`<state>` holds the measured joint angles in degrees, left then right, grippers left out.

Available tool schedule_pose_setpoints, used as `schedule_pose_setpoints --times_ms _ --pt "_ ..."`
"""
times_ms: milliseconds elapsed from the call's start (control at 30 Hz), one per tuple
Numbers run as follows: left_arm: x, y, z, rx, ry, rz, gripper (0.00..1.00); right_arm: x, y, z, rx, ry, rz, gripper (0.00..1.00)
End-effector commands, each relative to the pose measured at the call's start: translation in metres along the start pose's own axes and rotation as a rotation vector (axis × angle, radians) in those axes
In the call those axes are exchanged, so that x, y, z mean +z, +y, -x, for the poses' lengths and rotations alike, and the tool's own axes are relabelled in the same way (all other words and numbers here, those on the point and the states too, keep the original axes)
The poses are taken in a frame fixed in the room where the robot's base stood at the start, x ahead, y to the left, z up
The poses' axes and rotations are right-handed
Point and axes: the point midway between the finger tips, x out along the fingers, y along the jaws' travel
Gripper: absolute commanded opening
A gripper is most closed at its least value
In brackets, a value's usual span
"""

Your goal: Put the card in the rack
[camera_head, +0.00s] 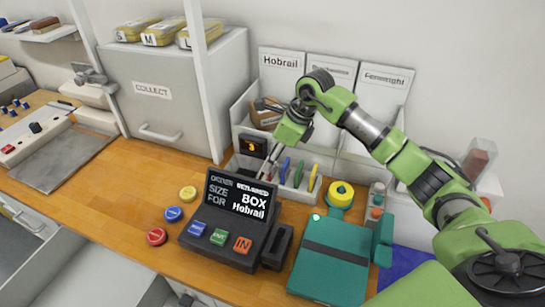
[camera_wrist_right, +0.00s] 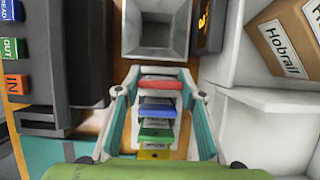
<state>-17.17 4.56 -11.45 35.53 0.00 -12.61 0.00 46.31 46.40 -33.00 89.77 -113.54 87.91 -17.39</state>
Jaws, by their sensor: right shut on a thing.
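My right gripper (camera_head: 268,168) reaches down at the left end of the card rack (camera_head: 305,190). In the right wrist view its two fingers (camera_wrist_right: 160,80) are shut on the red card (camera_wrist_right: 160,84), one on each side. The red card is in line with the blue card (camera_wrist_right: 158,106), green card (camera_wrist_right: 156,134) and yellow card (camera_wrist_right: 154,154) standing in the rack. I cannot tell whether its lower edge sits in a slot, as that part is hidden. My left gripper is not in view.
A terminal (camera_head: 232,215) reads "BOX Hobrail"; a black slotted block (camera_head: 277,247) stands beside it. A teal device (camera_head: 330,262) lies to the right, yellow tape roll (camera_head: 341,194) behind it. Bins with a brown box (camera_head: 266,113) stand behind the rack. A grey cabinet (camera_head: 175,90) is left.

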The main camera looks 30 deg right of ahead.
Motion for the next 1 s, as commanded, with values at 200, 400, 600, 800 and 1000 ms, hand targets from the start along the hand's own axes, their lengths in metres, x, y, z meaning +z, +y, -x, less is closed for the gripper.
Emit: schedule_pose_setpoints --times_ms 200,400,600,800,1000 --pt "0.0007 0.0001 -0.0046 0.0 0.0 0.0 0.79 -0.0021 -0.0001 -0.0048 0.0 0.0 0.0 0.22" --pt "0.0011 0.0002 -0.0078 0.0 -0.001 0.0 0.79 -0.0037 -0.0001 -0.0085 0.0 0.001 0.0 0.22" --pt "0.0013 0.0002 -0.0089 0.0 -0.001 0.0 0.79 -0.0042 0.0 -0.0098 0.0 0.0 0.0 0.22" --pt "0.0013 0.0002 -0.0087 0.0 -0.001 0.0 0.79 -0.004 0.0 -0.0096 0.0 0.0 0.0 0.22" --pt "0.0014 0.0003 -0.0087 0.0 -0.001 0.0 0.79 -0.004 0.0 -0.0096 0.0 0.0 0.0 0.42"
